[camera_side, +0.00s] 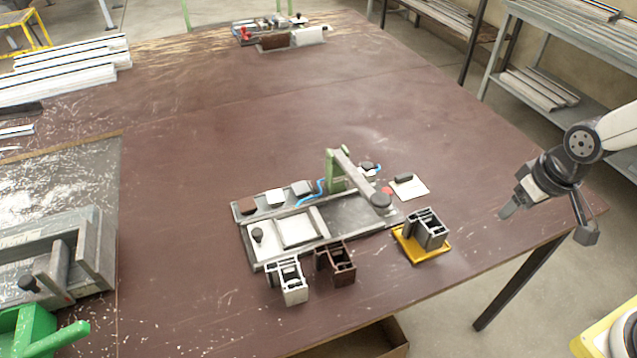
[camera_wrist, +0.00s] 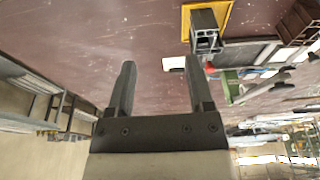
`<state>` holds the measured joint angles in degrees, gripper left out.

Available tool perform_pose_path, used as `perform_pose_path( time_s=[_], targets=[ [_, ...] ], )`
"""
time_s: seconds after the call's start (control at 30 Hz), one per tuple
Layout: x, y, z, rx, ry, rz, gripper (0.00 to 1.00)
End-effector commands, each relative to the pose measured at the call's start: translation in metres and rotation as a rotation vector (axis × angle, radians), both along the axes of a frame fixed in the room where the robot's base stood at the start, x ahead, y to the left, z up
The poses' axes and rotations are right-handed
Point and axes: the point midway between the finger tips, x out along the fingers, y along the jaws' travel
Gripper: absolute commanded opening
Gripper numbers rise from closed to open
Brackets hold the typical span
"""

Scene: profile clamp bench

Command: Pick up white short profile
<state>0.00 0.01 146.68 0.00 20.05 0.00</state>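The white short profile (camera_side: 290,280) stands on the table at the front edge of the clamp fixture, left of a brown profile (camera_side: 338,262). I cannot make the white profile out in the wrist view. My gripper (camera_side: 546,226) is at the right, over the table's right edge, well apart from the profiles. Its two fingers are spread with nothing between them, and this also shows in the wrist view (camera_wrist: 163,66).
A grey profile (camera_side: 428,230) stands on a yellow plate (camera_side: 424,252), between my gripper and the white profile. The clamp fixture (camera_side: 350,217) has a raised arm. A second fixture (camera_side: 280,32) is at the far end. The table's middle (camera_side: 230,130) is clear.

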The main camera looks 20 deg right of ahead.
Motion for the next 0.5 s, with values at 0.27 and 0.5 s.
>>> perform_pose_path(
  time_s=[0.27, 0.5],
  targets=[
    [0.0001, 0.0, 0.0001, 0.0, 0.0, 0.0, 0.71],
    [0.001, 0.0, 0.0071, 0.0, -0.004, 0.0, 0.71]
  ],
)
